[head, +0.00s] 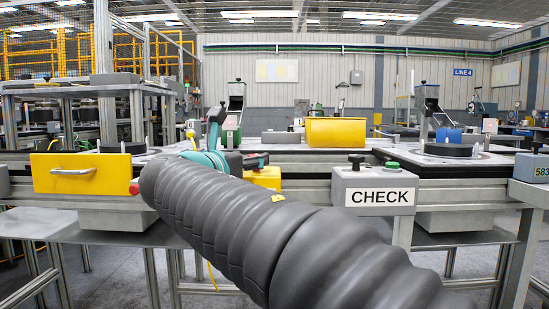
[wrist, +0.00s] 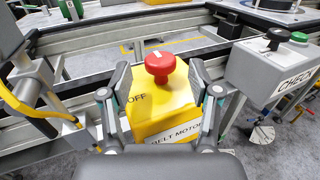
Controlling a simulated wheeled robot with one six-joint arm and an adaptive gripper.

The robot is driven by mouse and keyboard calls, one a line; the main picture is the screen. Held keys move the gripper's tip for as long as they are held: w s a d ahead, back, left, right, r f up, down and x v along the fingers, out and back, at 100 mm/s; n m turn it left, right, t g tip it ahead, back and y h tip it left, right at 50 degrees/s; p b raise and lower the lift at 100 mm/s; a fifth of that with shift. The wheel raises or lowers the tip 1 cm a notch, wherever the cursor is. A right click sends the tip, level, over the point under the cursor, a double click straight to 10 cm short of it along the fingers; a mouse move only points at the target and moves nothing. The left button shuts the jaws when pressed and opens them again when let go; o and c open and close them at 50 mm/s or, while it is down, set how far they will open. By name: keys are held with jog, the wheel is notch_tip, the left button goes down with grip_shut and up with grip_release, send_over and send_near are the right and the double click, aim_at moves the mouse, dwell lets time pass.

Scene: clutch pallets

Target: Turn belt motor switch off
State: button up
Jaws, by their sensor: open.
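The belt motor switch is a red round knob (wrist: 159,66) on a yellow box (wrist: 162,108) in the wrist view. A white mark on the knob points toward the far side, while the word OFF is printed to its left. The label BELT MOTOR is on the box's near face, partly hidden. My gripper (wrist: 160,78) is open, with one finger on each side of the knob and visible gaps between them. In the head view the yellow box (head: 264,178) shows in part behind my arm, and the knob cannot be made out.
A grey box marked CHECK (head: 374,192) with a black knob and a green button stands right of the switch. A yellow drawer front (head: 80,173) with a handle is at left. A yellow bin (head: 336,132) sits behind on the line. Metal frame rails run alongside.

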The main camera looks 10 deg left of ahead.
jog(key=shift+w+d, duration=0.2)
jog(key=shift+w, duration=0.9)
jog(key=shift+w+d, duration=0.15)
jog(key=shift+w, duration=0.9)
jog(key=c, duration=1.1)
